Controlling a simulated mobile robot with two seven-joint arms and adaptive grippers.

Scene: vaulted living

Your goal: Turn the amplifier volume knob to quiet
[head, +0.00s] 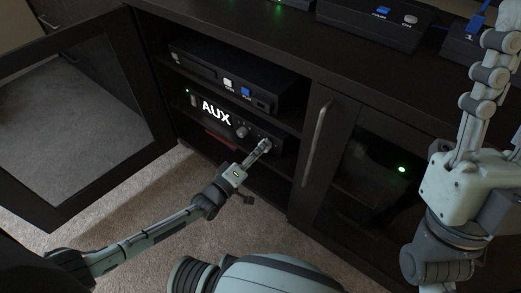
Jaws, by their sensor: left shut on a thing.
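The amplifier (222,122) is a dark box with a lit white "AUX" display, on the middle shelf of the open cabinet. One round knob (241,132) shows on its front, left of my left gripper. My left gripper (264,147) reaches in to the right part of the amplifier's front and is shut on what appears to be the volume knob. The fingers hide that knob, so its setting cannot be read. My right gripper (498,55) is raised at the far right, away from the amplifier; whether its fingers are open is unclear.
A glass door (75,110) stands open at the left. A black player (215,78) sits on the shelf above. A closed door with a long handle (318,143) is right of the amplifier. Boxes with blue and white buttons (375,20) stand on the cabinet top (270,40).

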